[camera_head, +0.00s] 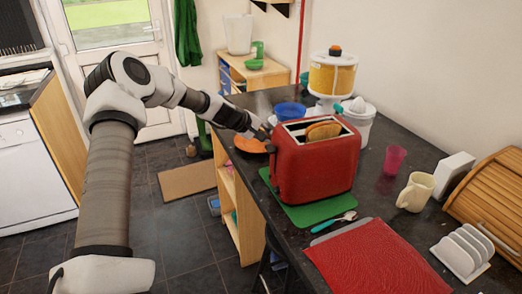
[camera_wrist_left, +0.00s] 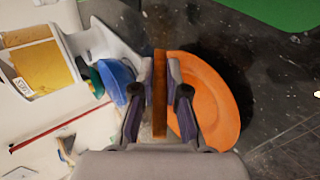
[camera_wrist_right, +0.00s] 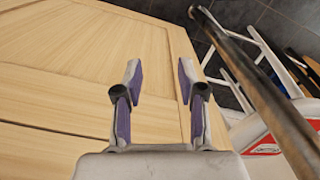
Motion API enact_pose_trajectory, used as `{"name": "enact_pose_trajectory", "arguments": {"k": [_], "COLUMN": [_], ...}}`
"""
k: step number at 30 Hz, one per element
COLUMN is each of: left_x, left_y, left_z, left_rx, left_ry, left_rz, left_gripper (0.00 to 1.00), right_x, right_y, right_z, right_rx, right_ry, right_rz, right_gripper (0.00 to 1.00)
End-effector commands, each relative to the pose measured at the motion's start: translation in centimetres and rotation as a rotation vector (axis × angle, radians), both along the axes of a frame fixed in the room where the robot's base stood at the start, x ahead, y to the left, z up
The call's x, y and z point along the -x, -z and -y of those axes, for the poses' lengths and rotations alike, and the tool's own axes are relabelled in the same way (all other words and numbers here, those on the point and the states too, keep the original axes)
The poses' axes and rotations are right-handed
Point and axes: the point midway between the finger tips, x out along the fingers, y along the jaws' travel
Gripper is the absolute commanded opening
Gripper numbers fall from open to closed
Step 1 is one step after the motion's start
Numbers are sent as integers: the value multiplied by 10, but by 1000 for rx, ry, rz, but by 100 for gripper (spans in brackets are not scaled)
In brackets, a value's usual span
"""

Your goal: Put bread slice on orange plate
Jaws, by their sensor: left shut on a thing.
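My left gripper (camera_head: 262,132) is at the far left end of the counter, beside the toaster and by the orange plate (camera_head: 250,145). In the left wrist view, the left gripper (camera_wrist_left: 160,72) is shut on a brown bread slice (camera_wrist_left: 160,95), seen edge-on between the fingers. The orange plate (camera_wrist_left: 215,100) lies just right of the slice there, partly covered by a finger. Whether the slice touches the plate I cannot tell. My right gripper (camera_wrist_right: 159,78) is open and empty in the right wrist view, in front of wooden panels.
A red toaster (camera_head: 310,170) with bread (camera_head: 322,131) in its slot stands on a green mat (camera_head: 303,216). A blue bowl (camera_head: 290,111) and a yellow-and-white appliance (camera_head: 331,78) stand behind. A red mat (camera_head: 375,262), pink cup (camera_head: 394,159) and cream mug (camera_head: 416,191) occupy the nearer counter.

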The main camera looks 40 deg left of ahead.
Motion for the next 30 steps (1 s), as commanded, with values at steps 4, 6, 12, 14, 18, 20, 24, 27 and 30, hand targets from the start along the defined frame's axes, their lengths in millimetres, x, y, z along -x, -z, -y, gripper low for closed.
{"name": "enact_pose_trajectory", "arguments": {"k": [4, 6, 12, 14, 18, 20, 24, 27, 30], "left_x": [0, 0, 0, 0, 5, 10, 22, 29, 36], "left_y": [-2, -1, -1, -1, -12, -18, -29, -35, -41], "left_z": [0, 0, 0, 0, -2, -3, -6, -8, -10], "left_rx": [0, 0, 0, 0, 1, 4, 3, 3, 4], "left_ry": [0, 0, 0, 0, -1, -2, -1, -1, -2], "left_rz": [0, 0, 0, 0, 0, -1, 0, -1, -1], "left_gripper": [0, 29, 29, 29, 29, 29, 29, 29, 29], "right_x": [0, 0, 0, 0, 0, 0, 0, 0, 0], "right_y": [-1, -1, -1, -2, -16, -27, -48, -62, -77], "right_z": [0, 0, 0, 0, 0, 0, 0, 0, 0], "right_rx": [0, 0, 0, 0, 0, 0, 0, 0, 0], "right_ry": [0, 0, 0, 0, 0, 0, 0, 0, 0], "right_rz": [0, 0, 0, 0, 0, 0, 1, 0, 0], "right_gripper": [40, 40, 40, 40, 40, 40, 40, 40, 40]}}
